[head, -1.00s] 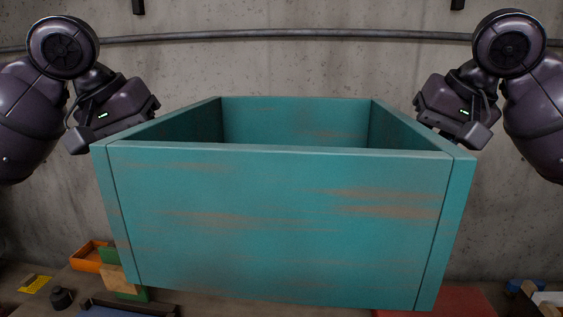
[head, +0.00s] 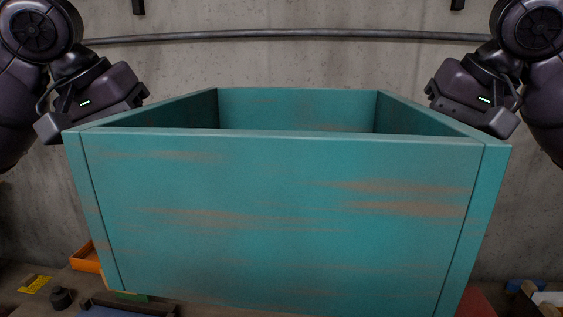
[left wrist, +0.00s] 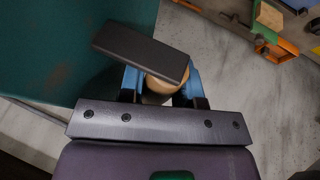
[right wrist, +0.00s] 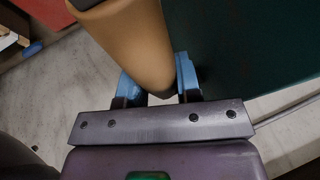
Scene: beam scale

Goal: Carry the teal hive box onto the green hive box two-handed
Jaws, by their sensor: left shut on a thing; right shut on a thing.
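The teal hive box (head: 280,215) fills the middle of the head view, held up in the air, open at the top and roughly level, with worn brown streaks on its near wall. My left gripper (left wrist: 164,84) is shut on a tan wooden handle at the box's left side. My right gripper (right wrist: 157,82) is shut on a tan handle (right wrist: 125,40) at its right side. The box hides both sets of fingers in the head view.
An orange tray (head: 86,258), a yellow piece (head: 35,285) and a small dark knob-like object (head: 62,298) lie at the lower left. A red surface (head: 474,302) and small blue and white items (head: 546,297) show at the lower right. A concrete wall stands behind.

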